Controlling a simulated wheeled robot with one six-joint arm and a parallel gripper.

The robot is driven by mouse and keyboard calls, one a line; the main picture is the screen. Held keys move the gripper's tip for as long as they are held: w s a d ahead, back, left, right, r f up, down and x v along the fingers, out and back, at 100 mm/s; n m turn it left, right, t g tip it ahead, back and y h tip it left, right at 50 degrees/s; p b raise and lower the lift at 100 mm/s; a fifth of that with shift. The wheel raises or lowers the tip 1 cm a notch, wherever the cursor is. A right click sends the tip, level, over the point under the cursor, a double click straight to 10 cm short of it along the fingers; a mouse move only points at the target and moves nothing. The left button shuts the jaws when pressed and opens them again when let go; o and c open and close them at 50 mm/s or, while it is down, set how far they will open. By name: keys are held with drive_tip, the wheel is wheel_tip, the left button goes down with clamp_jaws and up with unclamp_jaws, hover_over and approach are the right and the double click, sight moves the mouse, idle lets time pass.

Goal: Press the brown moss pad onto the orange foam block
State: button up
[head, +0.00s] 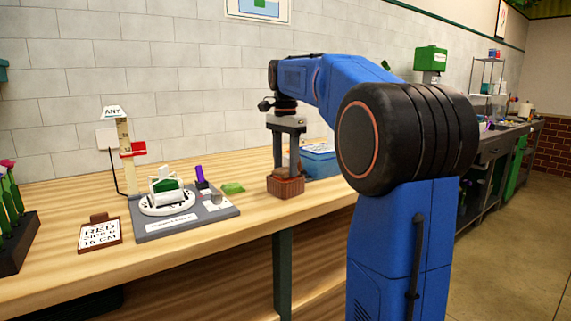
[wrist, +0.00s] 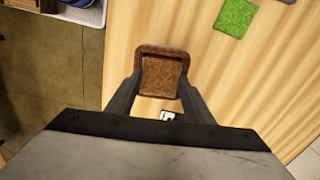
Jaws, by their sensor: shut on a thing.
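My gripper (head: 286,174) points down over the bench, right of the grey station, its fingers closed around the brown moss pad (wrist: 162,78). The pad looks flat, square and rough between the fingers in the wrist view. A reddish-brown tray (head: 286,188) is right under the fingertips; its rim (wrist: 162,49) shows beyond the pad. I cannot tell whether the pad still touches the tray. No orange foam block can be made out in either view. A green moss pad (head: 233,188) lies flat on the bench between the tray and the station; it also shows in the wrist view (wrist: 236,18).
The grey station board (head: 190,230) carries a white round holder with a green block and a purple piece. A blue bin (head: 320,162) stands behind my gripper. Bench in front of the tray is clear.

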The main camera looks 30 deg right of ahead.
drive_tip(key=shift+f, duration=0.15)
idle(0.5)
drive_tip(key=o, duration=1.5)
drive_tip(key=shift+r, duration=3)
drive_tip(key=shift+s, duration=0.1)
